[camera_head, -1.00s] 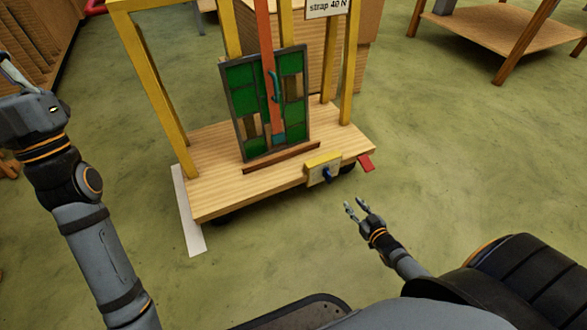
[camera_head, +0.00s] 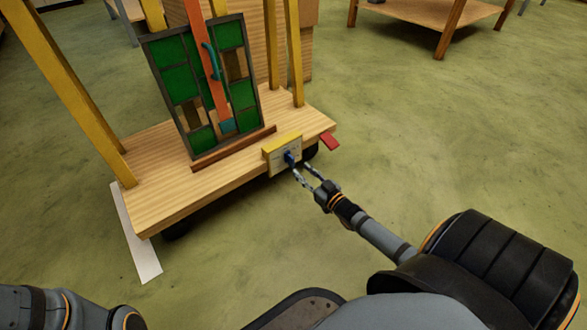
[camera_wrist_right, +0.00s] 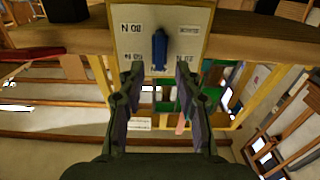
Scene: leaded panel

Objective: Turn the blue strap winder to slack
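The blue strap winder (camera_head: 289,158) sits on a pale plate (camera_head: 278,166) at the front edge of the wooden cart. In the right wrist view the winder (camera_wrist_right: 159,50) stands upright in the picture, with small, upside-down labels around it on the plate (camera_wrist_right: 190,22). My right gripper (camera_head: 303,170) is open just in front of the winder. In the wrist view its two fingers (camera_wrist_right: 156,82) are spread to either side below the winder, with nothing between them. An orange strap (camera_head: 213,85) runs over the green leaded panel (camera_head: 181,84). My left gripper is out of view.
The wooden cart (camera_head: 160,205) has yellow posts (camera_head: 70,95) and a yellow block (camera_head: 282,142) above the plate. A red tab (camera_head: 330,141) sticks out right of the plate. A white strip (camera_head: 135,240) lies on the floor at left.

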